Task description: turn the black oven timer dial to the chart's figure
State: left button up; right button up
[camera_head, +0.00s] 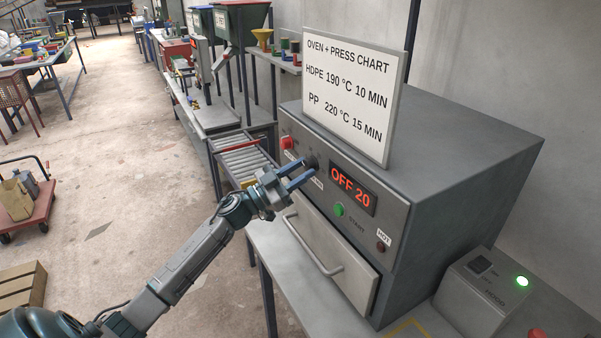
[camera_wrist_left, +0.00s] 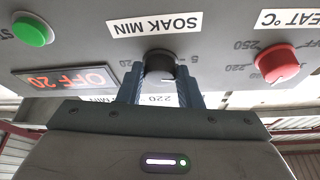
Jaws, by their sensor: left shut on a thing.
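The black dial (camera_wrist_left: 161,64) sits under the "SOAK MIN" label in the left wrist view. It also shows small and partly covered in the head view (camera_head: 311,160). My left gripper (camera_head: 299,175) reaches the oven's front panel. In the left wrist view its two fingers (camera_wrist_left: 161,82) stand on either side of the dial and are shut on it. The chart (camera_head: 345,92) on top of the oven reads HDPE 190 °C 10 MIN and PP 220 °C 15 MIN. The display (camera_head: 352,188) reads OFF 20. My right gripper is not in view.
A red heat dial (camera_wrist_left: 282,63) is beside the black one, and a green start button (camera_head: 339,209) is below the display. The oven drawer's handle (camera_head: 312,246) juts out below. A grey box (camera_head: 487,292) with a lit green lamp stands at the right.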

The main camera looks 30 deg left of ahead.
pick_arm(q)
jog(key=m+g, duration=0.1)
jog(key=m, duration=0.1)
jog(key=m+g+h+b, duration=0.1)
jog(key=m, duration=0.2)
jog(key=m+g+h, duration=0.1)
jog(key=m, duration=0.1)
jog(key=shift+w+a+r+m, duration=0.1)
jog(key=shift+w+a+m, duration=0.05)
jog(key=shift+a+m, duration=0.2)
jog(key=shift+r+m+g+h+b, duration=0.1)
jog(key=shift+m+g+h+b, duration=0.35)
jog(key=shift+m, duration=0.75)
jog(key=shift+r+m+g+h+b, duration=0.15)
jog(key=shift+m+g, duration=0.5)
jog(key=shift+m, duration=0.5)
jog(key=shift+f+m, duration=0.1)
jog(key=shift+m, duration=0.2)
jog(key=o, duration=1)
jog(key=shift+b+v, duration=2.5)
jog(key=shift+v, duration=2.9)
